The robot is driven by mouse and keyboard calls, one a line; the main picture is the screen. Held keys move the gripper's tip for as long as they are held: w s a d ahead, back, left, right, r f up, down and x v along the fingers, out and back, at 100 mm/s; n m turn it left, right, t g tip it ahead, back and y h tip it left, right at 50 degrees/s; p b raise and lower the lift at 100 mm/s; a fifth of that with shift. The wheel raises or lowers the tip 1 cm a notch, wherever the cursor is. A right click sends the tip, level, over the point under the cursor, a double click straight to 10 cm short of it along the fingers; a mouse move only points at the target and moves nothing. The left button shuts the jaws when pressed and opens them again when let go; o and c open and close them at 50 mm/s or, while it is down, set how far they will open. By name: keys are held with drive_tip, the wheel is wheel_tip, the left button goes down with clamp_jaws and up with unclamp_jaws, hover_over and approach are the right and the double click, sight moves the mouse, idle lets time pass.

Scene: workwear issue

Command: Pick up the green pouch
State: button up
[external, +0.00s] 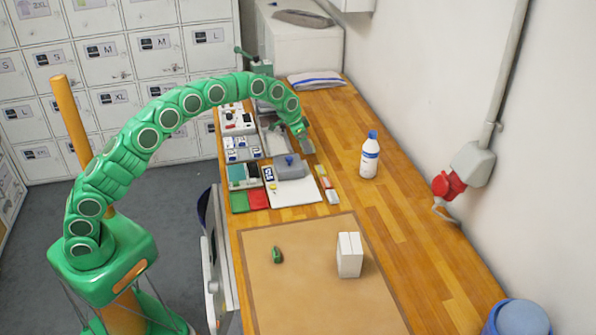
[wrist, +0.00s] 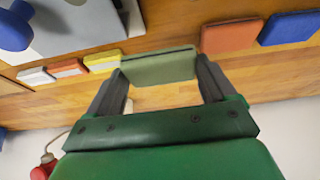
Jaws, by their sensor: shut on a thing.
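The green pouch (wrist: 158,68) is a flat olive-green block in the wrist view, between the two dark fingers of my gripper (wrist: 161,74). My gripper is shut on it, with one finger at each end. In the external view my gripper (external: 306,144) is over the far part of the wooden bench, right of the item trays. The pouch is too small and covered to make out clearly there. I cannot tell whether it touches the bench or is just above it.
In the wrist view a rust-coloured pouch (wrist: 230,37) and a blue pouch (wrist: 290,28) lie right of the green one. A white box (external: 349,255) and a small green object (external: 277,255) sit on the brown mat.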

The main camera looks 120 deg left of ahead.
drive_tip(key=s+d+r, duration=0.5)
drive_tip(key=d+r, duration=0.2)
drive_tip(key=d, duration=0.3)
drive_tip(key=shift+s+r, duration=0.2)
